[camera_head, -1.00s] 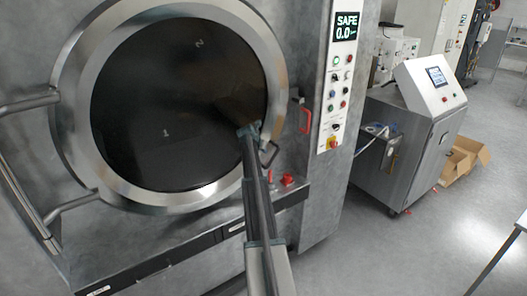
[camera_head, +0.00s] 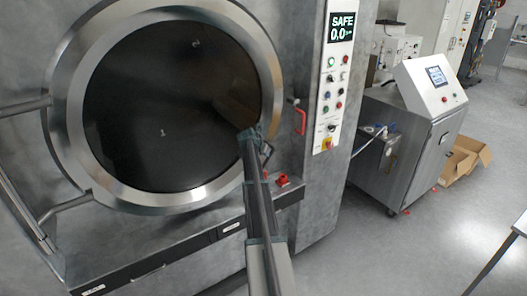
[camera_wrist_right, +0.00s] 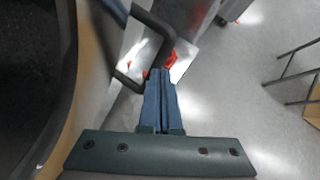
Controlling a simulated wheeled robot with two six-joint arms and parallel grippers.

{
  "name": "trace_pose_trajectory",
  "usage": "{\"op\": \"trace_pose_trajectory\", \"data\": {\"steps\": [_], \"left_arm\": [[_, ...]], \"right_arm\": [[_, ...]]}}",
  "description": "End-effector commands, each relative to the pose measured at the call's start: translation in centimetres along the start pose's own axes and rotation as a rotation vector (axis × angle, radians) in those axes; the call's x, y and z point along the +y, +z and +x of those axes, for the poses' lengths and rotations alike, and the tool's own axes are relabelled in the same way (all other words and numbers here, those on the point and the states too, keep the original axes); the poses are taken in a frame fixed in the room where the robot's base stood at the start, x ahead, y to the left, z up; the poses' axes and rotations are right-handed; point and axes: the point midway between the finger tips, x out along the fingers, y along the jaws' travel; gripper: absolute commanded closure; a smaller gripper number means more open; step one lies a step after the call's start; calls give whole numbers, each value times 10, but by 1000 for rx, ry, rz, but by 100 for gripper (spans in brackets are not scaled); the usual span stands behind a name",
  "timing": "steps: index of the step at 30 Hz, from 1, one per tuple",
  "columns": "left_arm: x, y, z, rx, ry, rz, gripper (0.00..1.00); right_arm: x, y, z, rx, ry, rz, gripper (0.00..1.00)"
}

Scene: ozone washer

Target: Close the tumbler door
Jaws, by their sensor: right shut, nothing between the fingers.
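The tumbler door (camera_head: 262,75) is a round dark window with a wide metal ring, on the front of a grey machine in the head view. It looks nearly flush with the machine front, but I cannot tell whether it is fully shut. My right gripper (camera_head: 250,131) is shut and empty at the door's lower right rim. In the right wrist view its blue fingers (camera_wrist_right: 161,76) are together, beside a dark bent handle (camera_wrist_right: 158,22) at the door's edge. I cannot tell whether they touch the handle. My left gripper is out of view.
A red handle (camera_head: 300,121) and a control panel (camera_head: 338,75) reading SAFE are right of the door. A red knob (camera_head: 282,180) sits on the ledge below. A grey console (camera_head: 412,135) stands further right, with open floor before it.

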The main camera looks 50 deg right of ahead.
Motion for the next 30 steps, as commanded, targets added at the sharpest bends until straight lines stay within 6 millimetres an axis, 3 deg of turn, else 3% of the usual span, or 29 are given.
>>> {"op": "trace_pose_trajectory", "data": {"steps": [1, 9, 14, 26, 30], "left_arm": [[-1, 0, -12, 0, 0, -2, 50], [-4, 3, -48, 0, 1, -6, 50], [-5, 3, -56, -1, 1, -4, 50], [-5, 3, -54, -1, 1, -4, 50], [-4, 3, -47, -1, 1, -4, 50]], "right_arm": [[-6, 4, -13, 0, 1, -1, 100], [-39, 15, -51, 0, -1, 1, 100], [-48, 17, -61, 1, 0, 0, 100], [-48, 14, -61, 2, 0, 2, 100], [-25, -15, -74, 26, 22, 58, 100]]}}
